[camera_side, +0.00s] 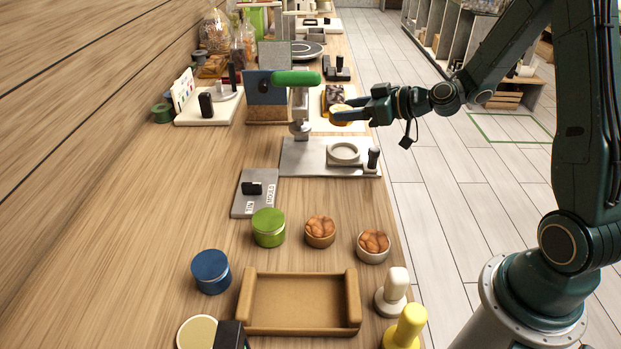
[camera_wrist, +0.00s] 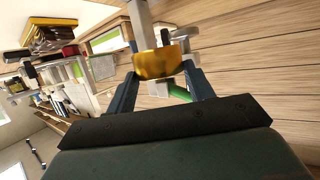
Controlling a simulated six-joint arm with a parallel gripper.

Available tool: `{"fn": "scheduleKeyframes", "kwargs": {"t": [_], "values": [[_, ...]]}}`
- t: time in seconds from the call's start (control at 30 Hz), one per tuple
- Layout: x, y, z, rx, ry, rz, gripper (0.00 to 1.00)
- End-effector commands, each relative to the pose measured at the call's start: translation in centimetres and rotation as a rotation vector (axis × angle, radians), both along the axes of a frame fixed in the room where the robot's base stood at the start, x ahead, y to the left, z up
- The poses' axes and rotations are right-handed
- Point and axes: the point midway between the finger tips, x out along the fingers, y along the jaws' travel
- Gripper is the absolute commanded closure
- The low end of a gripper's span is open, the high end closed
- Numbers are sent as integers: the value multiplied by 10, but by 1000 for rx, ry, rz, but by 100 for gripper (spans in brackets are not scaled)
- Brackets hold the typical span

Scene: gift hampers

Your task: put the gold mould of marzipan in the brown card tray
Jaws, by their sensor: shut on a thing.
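The gold mould (camera_side: 341,113) is between the fingers of my gripper (camera_side: 350,114), which is shut on it. It is held above the bench, near the press with the green handle. In the wrist view the gold mould (camera_wrist: 158,63) sits between the two fingertips (camera_wrist: 163,68); what is in it cannot be made out. The brown card tray (camera_side: 300,302) lies at the near end of the bench, well away from my gripper. It is open and empty.
The press (camera_side: 300,105) with its grey base plate (camera_side: 310,158) stands beside my gripper. Around the tray are a blue tin (camera_side: 211,272), a green tin (camera_side: 268,228), two filled cups (camera_side: 320,231) (camera_side: 373,246), a white-topped stamp (camera_side: 392,292) and a yellow one (camera_side: 405,328).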

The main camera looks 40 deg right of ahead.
Motion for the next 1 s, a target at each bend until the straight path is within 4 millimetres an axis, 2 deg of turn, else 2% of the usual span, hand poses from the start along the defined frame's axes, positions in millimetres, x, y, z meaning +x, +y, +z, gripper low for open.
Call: {"fn": "scheduleKeyframes", "kwargs": {"t": [0.27,0.53,0.77,1.0], "values": [[-5,0,-6,0,-2,-27,71],[1,0,1,-1,-4,1,71],[14,0,23,-2,-7,89,71],[24,-1,55,-3,-6,247,71]]}}
